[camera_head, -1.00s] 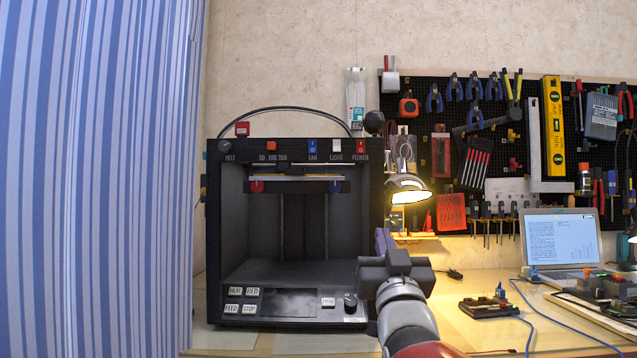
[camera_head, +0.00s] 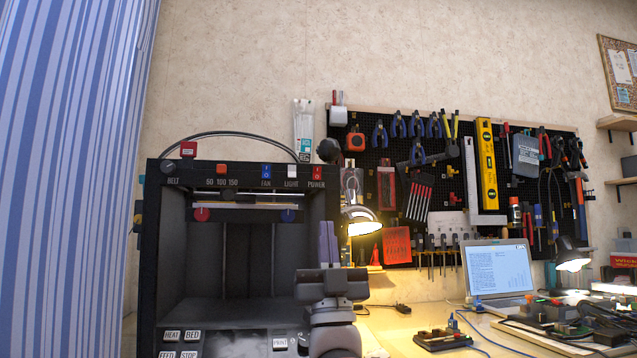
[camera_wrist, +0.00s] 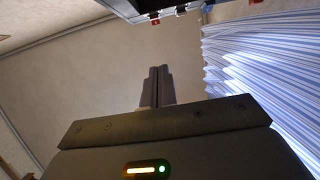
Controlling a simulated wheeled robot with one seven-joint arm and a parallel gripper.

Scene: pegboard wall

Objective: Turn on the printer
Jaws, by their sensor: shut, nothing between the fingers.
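The printer (camera_head: 152,270) is a black open-front box on the table at the left of the head view. A row of controls runs along its top front bar, with a red POWER switch (camera_head: 317,173) at the right end, next to a white LIGHT switch (camera_head: 292,171). My gripper (camera_head: 328,230) points upward in front of the printer's right side, below the POWER switch and apart from it in the picture. Its fingers are together and empty. In the wrist view my gripper (camera_wrist: 158,75) is also shut, with part of the printer (camera_wrist: 140,8) at the top edge.
A blue striped curtain (camera_head: 60,180) hangs at the left. A lit lamp (camera_head: 358,222) stands right of the printer. A laptop (camera_head: 500,268) and electronics are on the table. A tool pegboard (camera_head: 480,135) covers the wall behind.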

